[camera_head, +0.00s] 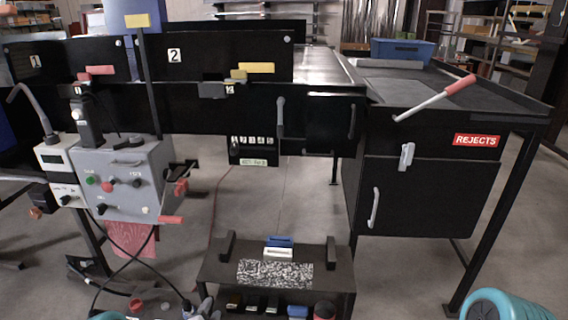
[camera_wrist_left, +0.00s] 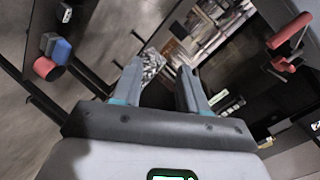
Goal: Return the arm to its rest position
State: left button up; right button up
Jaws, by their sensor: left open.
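My left gripper (camera_head: 203,308) shows only in part at the bottom edge of the head view, left of the low black stand. In the left wrist view its two grey fingers (camera_wrist_left: 161,75) are apart, with nothing between them. A speckled black-and-white patch lies beyond the fingertips there. A teal and grey part of my own body shows at the lower right corner of the head view. My right gripper is not in view.
The low black stand (camera_head: 213,270) carries a speckled pad (camera_head: 275,273) and small blue and white blocks. A grey control box (camera_head: 128,180) with cables stands at left. The black rejects cabinet (camera_head: 425,195) stands at right. Open floor (camera_head: 400,280) lies between stand and cabinet.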

pick_arm(q)
jog(key=s+d+r+n+g+h+p, duration=0.1)
jog(key=s+d+r+n+g+p, duration=0.1)
jog(key=s+d+r+g+p, duration=0.3)
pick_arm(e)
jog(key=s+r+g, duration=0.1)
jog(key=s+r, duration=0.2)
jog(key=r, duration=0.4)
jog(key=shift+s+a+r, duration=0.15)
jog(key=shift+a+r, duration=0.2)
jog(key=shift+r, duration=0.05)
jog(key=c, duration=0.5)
pick_arm(q)
jog(key=s+d+n+g, duration=0.1)
jog(key=s+n+g, duration=0.2)
jog(key=s, duration=0.7)
jog(key=s+d+n+g+h, duration=0.1)
jog(key=s+n, duration=0.4)
jog(key=s, duration=0.5)
jog(key=s+d+n+g+h, duration=0.1)
jog(key=s+n+g, duration=0.3)
jog(key=s, duration=0.6)
jog(key=shift+s+d+n+g, duration=0.25)
jog(key=shift+d+n+g, duration=0.25)
jog(key=shift+d, duration=0.4)
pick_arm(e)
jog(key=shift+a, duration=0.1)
